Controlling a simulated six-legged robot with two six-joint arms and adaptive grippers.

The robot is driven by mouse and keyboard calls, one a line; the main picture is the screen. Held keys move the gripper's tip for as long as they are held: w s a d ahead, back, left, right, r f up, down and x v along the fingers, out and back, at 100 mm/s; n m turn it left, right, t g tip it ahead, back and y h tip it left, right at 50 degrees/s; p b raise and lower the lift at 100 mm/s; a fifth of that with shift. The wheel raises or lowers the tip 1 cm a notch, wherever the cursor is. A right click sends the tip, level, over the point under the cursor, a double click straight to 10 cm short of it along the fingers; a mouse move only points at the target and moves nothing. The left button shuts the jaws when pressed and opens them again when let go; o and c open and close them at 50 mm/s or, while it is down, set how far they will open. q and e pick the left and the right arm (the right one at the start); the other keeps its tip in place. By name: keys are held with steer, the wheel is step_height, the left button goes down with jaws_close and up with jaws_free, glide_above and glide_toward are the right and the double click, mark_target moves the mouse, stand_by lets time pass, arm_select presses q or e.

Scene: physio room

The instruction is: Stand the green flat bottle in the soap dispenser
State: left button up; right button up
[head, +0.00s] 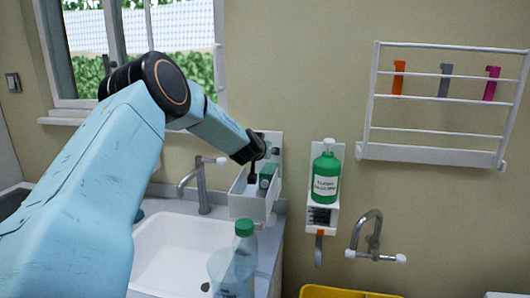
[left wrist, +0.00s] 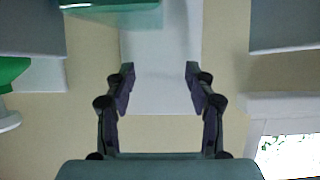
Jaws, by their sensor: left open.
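A green bottle (head: 326,178) with a white label stands upright in a white wall dispenser (head: 334,216) with a lever below. A green piece of it shows at the left edge of the left wrist view (left wrist: 12,72). My left gripper (head: 252,178) is over a white wall box (head: 245,205), left of the dispenser. A small dark green item (head: 267,176) is in that box; I cannot tell its full shape. In the left wrist view my gripper (left wrist: 158,88) is open, with nothing between its fingers. My right gripper is not in view.
A clear bottle with a green cap (head: 244,229) stands at the sink's right front. The white sink (head: 175,250) has a tap (head: 202,185). Another tap (head: 372,238) is right of the dispenser. A white wall rack (head: 440,105) hangs higher at right.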

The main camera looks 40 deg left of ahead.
arm_select(q)
steer(key=shift+o, duration=1.4)
steer(key=shift+s+d+r, duration=0.2)
steer(key=shift+s+r, duration=0.05)
steer(key=shift+r, duration=0.05)
steer(key=shift+o, duration=1.9)
steer(key=shift+w+a+f, duration=0.3)
steer(key=shift+f, duration=0.05)
steer(key=shift+s+d+r, duration=0.2)
steer(key=shift+d+r, duration=0.05)
steer(key=shift+r, duration=0.1)
steer(key=shift+s+r+p, duration=0.15)
steer(key=shift+r+p, duration=0.35)
steer(key=shift+r, duration=0.25)
steer(key=p+v, duration=0.3)
steer(key=v, duration=0.8)
steer(key=shift+s+d, duration=0.15)
steer(key=shift+s, duration=0.2)
steer(key=shift+f, duration=0.2)
